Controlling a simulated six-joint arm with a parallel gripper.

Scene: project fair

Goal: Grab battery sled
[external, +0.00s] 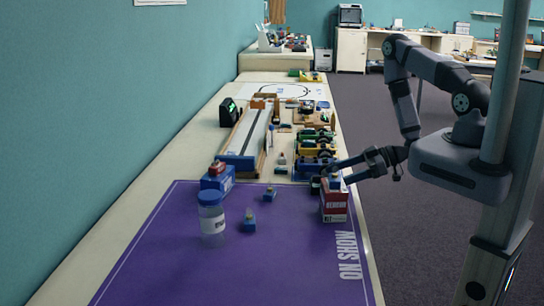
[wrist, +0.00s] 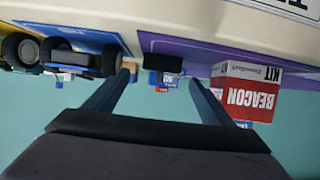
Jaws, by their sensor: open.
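I cannot tell for certain which object is the battery sled. A small dark block (external: 316,185) sits on the table just left of the red-and-white BEACON KIT box. A black block also shows between my fingers in the wrist view (wrist: 165,63), beyond the fingertips; it may be the same one. My gripper (external: 334,172) is open and reaches in from the right, low by the box. In the wrist view my gripper (wrist: 160,80) shows two spread fingers with nothing held between them.
The BEACON KIT box (external: 334,207) stands close to my fingers; it also shows at right in the wrist view (wrist: 248,90). A clear blue-lidded jar (external: 212,220) and small blue parts (external: 249,222) stand on the purple mat (external: 290,268). Toy vehicles (external: 315,150) line the table's right side behind.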

